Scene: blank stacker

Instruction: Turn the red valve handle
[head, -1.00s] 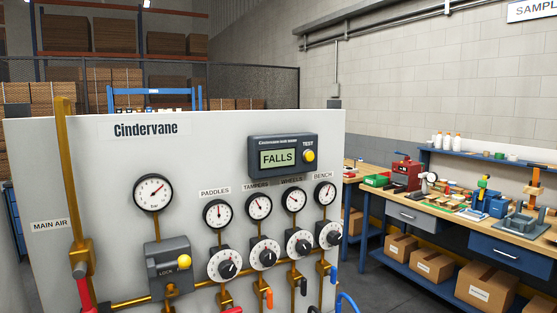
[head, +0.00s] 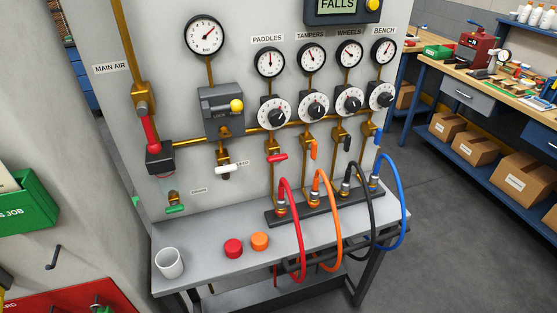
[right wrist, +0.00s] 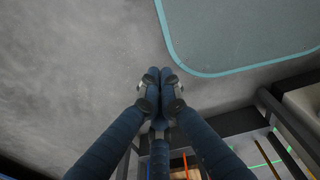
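A red valve handle (head: 151,131) sits on the brass pipe beside the MAIN AIR label at the panel's left. It points down, slightly tilted, between a brass valve body (head: 142,98) and a black block (head: 159,158). A smaller red lever (head: 277,158) lies roughly level on the brass line below the PADDLES dial. My right gripper (right wrist: 160,76) shows in the right wrist view with its fingertips together and nothing visible between them. It is over grey floor, away from both red handles. My left gripper is in neither current view.
A grey bench (head: 205,263) below the panel holds a white cup (head: 169,262), a red cap (head: 233,248) and an orange cap (head: 260,241). Red, orange, black and blue hoses (head: 401,220) loop over its front. A green bin (head: 28,205) is at left. Floor at right is clear.

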